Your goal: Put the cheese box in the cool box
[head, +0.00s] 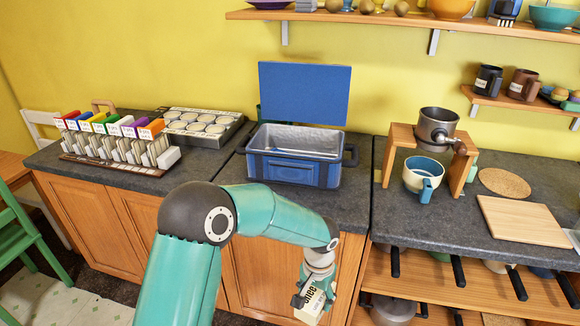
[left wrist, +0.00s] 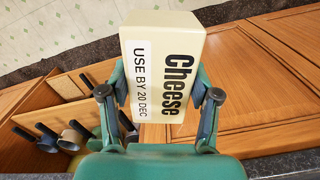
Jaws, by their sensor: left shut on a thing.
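The cheese box (head: 311,301) is a cream block with the word "Cheese" and a use-by label. In the left wrist view the cheese box (left wrist: 184,60) stands between the two fingers of my left gripper (left wrist: 160,100), which is shut on it. In the head view my left gripper (head: 312,284) hangs low in front of the counter's front edge, below and in front of the cool box. The cool box (head: 290,172) is blue with a grey lining and stands on the counter with its lid (head: 304,93) raised. My right gripper is not in view.
A rack of colored tabbed cards (head: 115,143) and a tray of round discs (head: 197,124) stand left of the cool box. A wooden stand (head: 402,150) with a pot and a blue mug (head: 423,176) is to its right. A wooden board (head: 523,221) lies further right.

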